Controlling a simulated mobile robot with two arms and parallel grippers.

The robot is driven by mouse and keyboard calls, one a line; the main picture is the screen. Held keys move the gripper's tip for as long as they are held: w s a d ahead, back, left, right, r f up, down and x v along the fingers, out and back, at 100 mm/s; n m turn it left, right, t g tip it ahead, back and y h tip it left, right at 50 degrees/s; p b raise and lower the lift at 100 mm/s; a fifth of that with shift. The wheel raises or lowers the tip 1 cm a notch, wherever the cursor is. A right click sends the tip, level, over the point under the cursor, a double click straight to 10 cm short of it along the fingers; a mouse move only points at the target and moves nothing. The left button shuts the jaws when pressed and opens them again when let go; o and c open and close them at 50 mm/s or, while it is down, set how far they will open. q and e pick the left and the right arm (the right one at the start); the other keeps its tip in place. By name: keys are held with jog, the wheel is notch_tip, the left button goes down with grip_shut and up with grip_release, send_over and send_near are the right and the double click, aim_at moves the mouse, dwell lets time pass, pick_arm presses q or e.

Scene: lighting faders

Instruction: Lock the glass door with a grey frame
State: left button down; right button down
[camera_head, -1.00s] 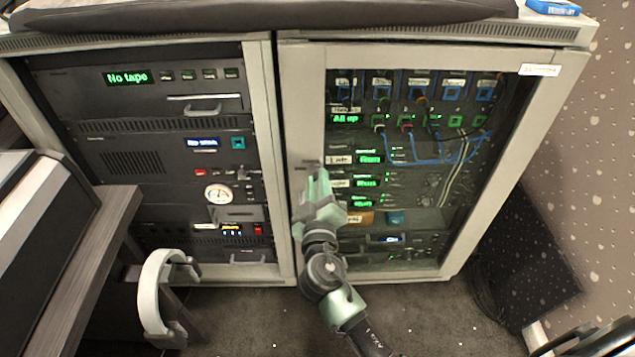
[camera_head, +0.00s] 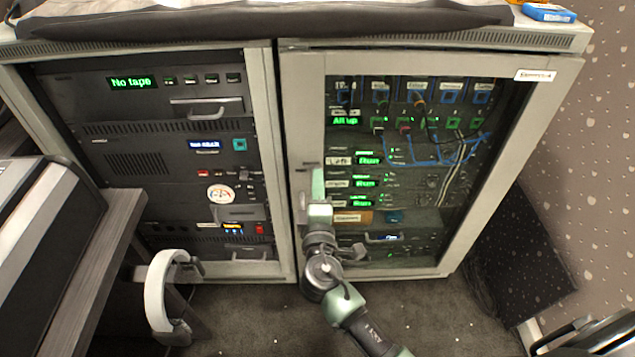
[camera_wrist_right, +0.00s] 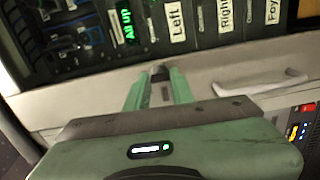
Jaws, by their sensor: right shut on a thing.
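The glass door with a grey frame (camera_head: 301,130) covers the right rack and looks closed against the cabinet. It also shows in the right wrist view (camera_wrist_right: 215,70). My right gripper (camera_head: 318,175) is at the door's left frame bar, below mid-height. In the right wrist view my right gripper (camera_wrist_right: 159,78) is shut on a small dark lock piece (camera_wrist_right: 159,71) on that bar. The fingers hide most of it, so its turn position cannot be told. A pale door handle (camera_wrist_right: 262,84) sits beside the gripper on the same bar. My left gripper is not in view.
The open-fronted left rack (camera_head: 160,120) stands beside the door. A dark desk edge (camera_head: 110,240) and a white curved object (camera_head: 158,290) are at the left. A dark panel (camera_head: 520,255) leans at the right. Carpet is free in front.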

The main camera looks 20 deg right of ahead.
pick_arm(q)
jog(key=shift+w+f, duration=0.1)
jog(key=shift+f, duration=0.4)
pick_arm(e)
jog(key=shift+n, duration=0.3)
jog(key=c, duration=1.2)
grip_release()
jog(key=shift+s, duration=0.1)
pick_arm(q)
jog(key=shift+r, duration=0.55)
pick_arm(e)
jog(key=v, duration=0.7)
jog(key=shift+s, duration=0.35)
